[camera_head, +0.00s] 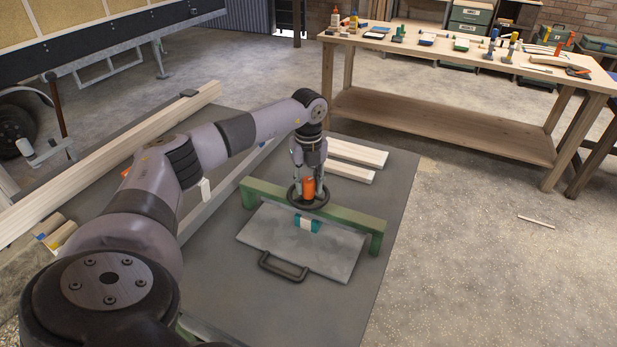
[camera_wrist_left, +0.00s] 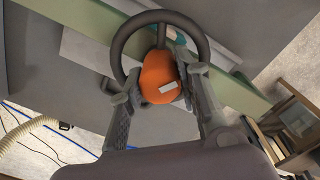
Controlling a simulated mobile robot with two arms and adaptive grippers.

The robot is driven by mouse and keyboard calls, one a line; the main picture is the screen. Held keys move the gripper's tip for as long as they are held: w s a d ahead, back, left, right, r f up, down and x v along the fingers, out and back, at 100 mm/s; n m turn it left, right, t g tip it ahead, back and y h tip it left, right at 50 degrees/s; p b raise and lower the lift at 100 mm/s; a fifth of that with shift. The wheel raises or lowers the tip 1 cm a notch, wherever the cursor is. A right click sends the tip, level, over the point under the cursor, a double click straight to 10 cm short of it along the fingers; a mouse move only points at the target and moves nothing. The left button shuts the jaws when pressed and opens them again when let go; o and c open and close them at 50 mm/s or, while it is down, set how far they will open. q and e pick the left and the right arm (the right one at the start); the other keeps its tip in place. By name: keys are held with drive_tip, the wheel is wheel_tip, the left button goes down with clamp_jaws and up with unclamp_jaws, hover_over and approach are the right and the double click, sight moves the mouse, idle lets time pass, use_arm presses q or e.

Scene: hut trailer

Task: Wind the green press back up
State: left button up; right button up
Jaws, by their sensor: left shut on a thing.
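The green press (camera_head: 345,213) stands on the dark bench top as a low green beam on two legs. A grey plate (camera_head: 280,238) with a dark handle lies at its front. A dark handwheel (camera_head: 322,201) sits on top of the beam, with an orange knob (camera_head: 308,188) standing up from it. In the left wrist view the wheel (camera_wrist_left: 120,50) and the knob (camera_wrist_left: 160,78) show close up. My left gripper (camera_head: 308,178) points down over the wheel and is shut on the orange knob, one finger on each side. My right gripper is not in view.
Pale boards (camera_head: 355,153) lie behind the press, and long timbers (camera_head: 100,150) lie to the left. A small teal and white piece (camera_head: 308,224) sits at the plate's back edge. A wooden workbench (camera_head: 440,112) with tools stands at the back right. Open floor (camera_head: 480,260) lies to the right.

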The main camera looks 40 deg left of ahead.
sight(308, 180)
use_arm(q)
drive_tip(key=shift+n+p, duration=0.3)
drive_tip(key=shift+n, duration=0.8)
drive_tip(key=o, duration=1.1)
drive_tip(key=shift+o, duration=0.2)
wheel_tip(308, 180, up, 12)
drive_tip(key=shift+f, duration=0.1)
